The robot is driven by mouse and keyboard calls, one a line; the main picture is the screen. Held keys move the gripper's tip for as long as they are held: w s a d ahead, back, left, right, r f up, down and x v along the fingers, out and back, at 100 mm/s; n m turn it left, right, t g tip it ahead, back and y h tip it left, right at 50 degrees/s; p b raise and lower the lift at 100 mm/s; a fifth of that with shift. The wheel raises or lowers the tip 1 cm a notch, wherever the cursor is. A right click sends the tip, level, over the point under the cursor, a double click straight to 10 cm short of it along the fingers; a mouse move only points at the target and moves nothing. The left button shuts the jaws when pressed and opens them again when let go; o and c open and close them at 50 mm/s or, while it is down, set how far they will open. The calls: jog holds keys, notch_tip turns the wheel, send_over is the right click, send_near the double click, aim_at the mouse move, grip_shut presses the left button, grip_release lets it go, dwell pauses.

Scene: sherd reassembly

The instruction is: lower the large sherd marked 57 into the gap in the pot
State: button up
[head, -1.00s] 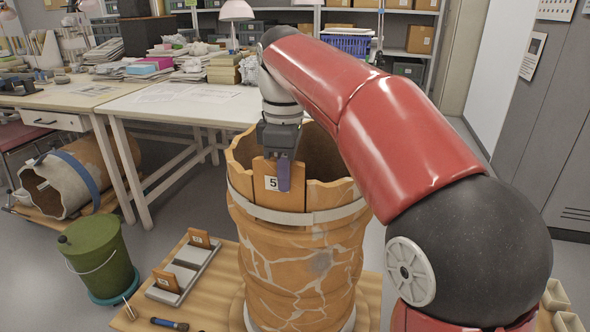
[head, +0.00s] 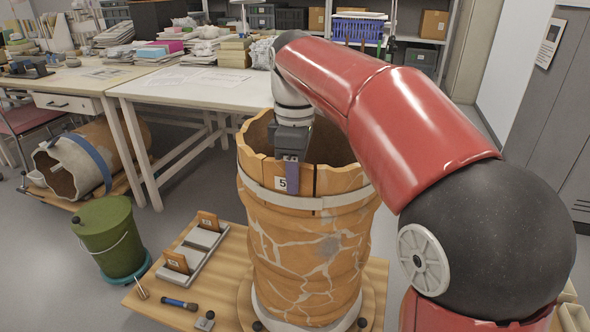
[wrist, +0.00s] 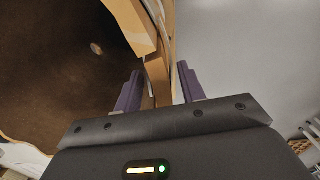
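The large sherd (head: 280,172) is an orange piece of pot wall with a white label; only a "5" can be read, the rest lies behind a finger. It sits upright in the near left rim of the pot (head: 305,245), its top about level with the rim. A narrow dark slit shows to its right. My gripper (head: 291,175) is above the rim, with one purple finger over the sherd's outer face. The sherd's lower edge is hidden.
A pale strap (head: 345,198) rings the pot, which stands on a wooden board (head: 225,268). Small sherds stand in a grey rack (head: 188,250) at left. A green bucket (head: 108,235) and a lying pot (head: 85,160) are farther left. A white table (head: 190,88) stands behind.

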notch_tip(320, 180, up, 8)
jog(key=shift+f+p, duration=0.1)
jog(key=shift+p, duration=0.55)
jog(key=s+d+f+m+t, duration=0.2)
jog(key=s+d+f+m, duration=0.5)
jog(key=s, duration=0.3)
jog(key=s+d+f+m+t, duration=0.3)
jog(key=s+d+f+m, duration=0.3)
jog(key=s+f+m, duration=0.2)
notch_tip(320, 180, down, 2)
jog(key=shift+s+d+m+t, duration=0.3)
jog(key=shift+s+d, duration=0.1)
jog(key=shift+s, duration=0.65)
